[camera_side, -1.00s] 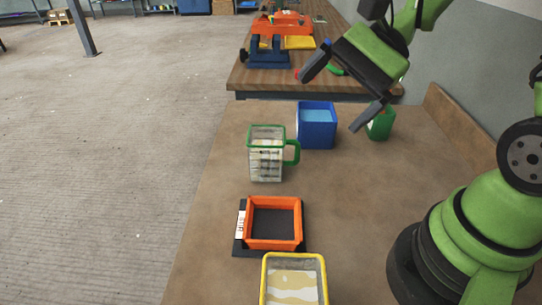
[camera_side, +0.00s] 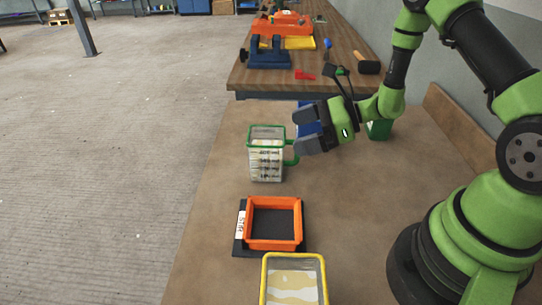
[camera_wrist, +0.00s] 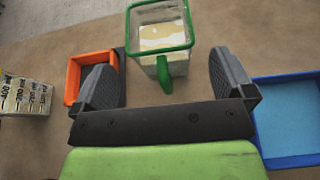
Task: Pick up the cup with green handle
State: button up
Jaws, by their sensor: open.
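The cup with the green handle (camera_side: 266,160) is a clear square measuring cup with a green rim and markings on its side. It stands upright on the brown table in the side view, its handle facing right toward my gripper. My gripper (camera_side: 300,133) is open and empty, just right of the handle. In the wrist view, the cup (camera_wrist: 174,62) lies ahead between my two open fingers (camera_wrist: 172,82), with the green handle pointing back at the palm. The cup holds pale contents. The fingers appear apart from it.
An orange tray (camera_side: 249,243) on a black base labelled "STIR" stands in front. A yellow-rimmed cup (camera_side: 293,258) is nearest the camera. A blue container (camera_side: 304,107) is partly hidden behind my gripper, with a green container (camera_side: 379,130) to its right.

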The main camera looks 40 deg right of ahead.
aim_at(282, 139)
jog(key=x, duration=0.4)
jog(key=shift+w+a+f, duration=0.2)
jog(key=shift+a+f, duration=0.05)
jog(key=shift+c, duration=0.2)
jog(key=c, duration=1.5)
